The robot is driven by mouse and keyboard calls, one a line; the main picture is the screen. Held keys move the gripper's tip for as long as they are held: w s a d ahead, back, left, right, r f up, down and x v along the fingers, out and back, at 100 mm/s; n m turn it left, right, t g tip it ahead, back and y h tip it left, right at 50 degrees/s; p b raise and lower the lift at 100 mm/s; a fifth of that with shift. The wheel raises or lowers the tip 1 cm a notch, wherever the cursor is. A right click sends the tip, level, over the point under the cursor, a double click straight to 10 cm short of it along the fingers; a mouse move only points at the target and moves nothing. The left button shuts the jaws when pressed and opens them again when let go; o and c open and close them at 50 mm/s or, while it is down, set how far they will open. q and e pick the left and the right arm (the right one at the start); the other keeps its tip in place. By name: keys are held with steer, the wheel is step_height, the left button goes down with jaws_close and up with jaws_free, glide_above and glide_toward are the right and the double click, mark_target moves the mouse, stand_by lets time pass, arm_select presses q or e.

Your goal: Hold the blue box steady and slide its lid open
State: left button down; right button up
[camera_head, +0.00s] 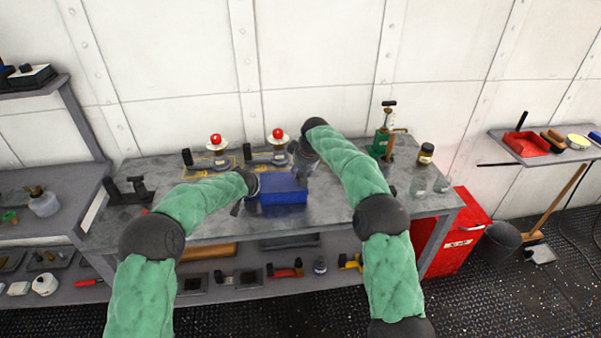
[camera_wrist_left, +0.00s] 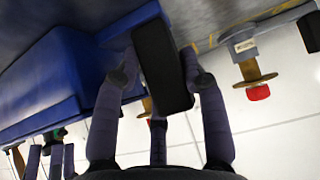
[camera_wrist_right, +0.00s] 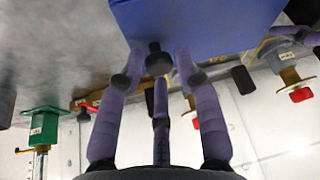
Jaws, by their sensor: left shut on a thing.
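The blue box (camera_head: 283,197) sits on the grey workbench between my two grippers. It also shows at the left of the left wrist view (camera_wrist_left: 50,75) and at the top of the right wrist view (camera_wrist_right: 205,22). My left gripper (camera_head: 249,200) is at its left end, shut on a black handle (camera_wrist_left: 162,65) beside the box. My right gripper (camera_head: 300,176) is at its right end. Its fingers stand apart around a small black knob (camera_wrist_right: 158,60), with gaps on both sides. I cannot tell how far the lid is open.
Two fixtures with red knobs (camera_head: 216,139) (camera_head: 278,134) stand behind the box. A green device (camera_head: 382,142), a dark jar (camera_head: 426,153) and glass jars (camera_head: 418,187) stand to the right. A black bracket (camera_head: 126,188) is at the bench's left.

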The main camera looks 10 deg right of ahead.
arm_select(q)
steer(key=shift+f, duration=0.1)
arm_select(e)
jaws_close()
arm_select(q)
steer(key=shift+a, duration=0.1)
arm_select(e)
steer(key=d, duration=0.9)
steer(key=o, duration=0.6)
jaws_free()
steer(key=shift+o, duration=0.2)
steer(key=shift+a, duration=0.1)
steer(key=shift+s+r, duration=0.1)
steer(key=v, duration=1.2)
